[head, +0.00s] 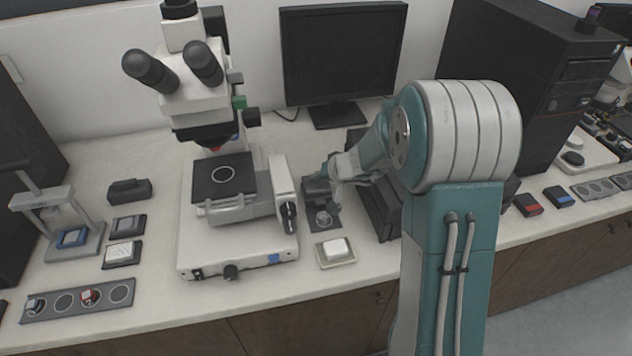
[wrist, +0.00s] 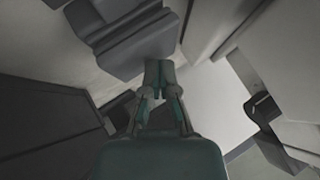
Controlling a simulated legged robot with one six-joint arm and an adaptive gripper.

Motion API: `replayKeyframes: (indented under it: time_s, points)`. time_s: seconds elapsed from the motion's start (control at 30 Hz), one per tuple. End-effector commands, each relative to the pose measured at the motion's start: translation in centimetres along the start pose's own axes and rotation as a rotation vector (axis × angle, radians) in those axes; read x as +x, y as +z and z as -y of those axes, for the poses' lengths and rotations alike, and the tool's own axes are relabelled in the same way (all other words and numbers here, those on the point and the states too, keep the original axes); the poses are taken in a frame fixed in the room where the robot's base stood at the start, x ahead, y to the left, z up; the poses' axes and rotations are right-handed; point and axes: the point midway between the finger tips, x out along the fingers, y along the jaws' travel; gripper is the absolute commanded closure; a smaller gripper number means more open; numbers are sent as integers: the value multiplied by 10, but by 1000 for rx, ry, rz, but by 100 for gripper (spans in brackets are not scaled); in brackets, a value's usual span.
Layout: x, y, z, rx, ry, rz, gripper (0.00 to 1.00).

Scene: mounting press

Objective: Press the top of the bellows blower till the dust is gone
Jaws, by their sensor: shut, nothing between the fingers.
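The bellows blower appears to be the dark block (head: 314,188) between the microscope and the black box in the head view. My gripper and wrist partly cover it. In the wrist view a dark grey stepped block (wrist: 128,42), likely the same blower, lies just beyond my fingertips. My gripper (wrist: 158,68) is shut, with nothing between its fingers. In the head view my gripper (head: 336,182) is low, beside the blower. I cannot tell whether it touches the top. A dark plate with a round piece (head: 324,218) lies in front of the blower. Dust cannot be made out.
The microscope (head: 238,215) stands close on the left, its side knobs towards my gripper. A low black box (head: 375,205) is close on the right. A small tray with a white block (head: 336,252) lies in front. A monitor (head: 343,55) stands behind.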

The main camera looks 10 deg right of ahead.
Motion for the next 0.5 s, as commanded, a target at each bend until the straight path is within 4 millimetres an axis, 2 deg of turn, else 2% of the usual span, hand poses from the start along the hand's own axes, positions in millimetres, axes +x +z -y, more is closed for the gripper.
replayKeyframes:
  time_s: [0.2, 0.5]
  points:
    - [-7, -5, 5, 0, 0, -2, 100]
    - [-8, -6, 6, 0, 0, -1, 100]
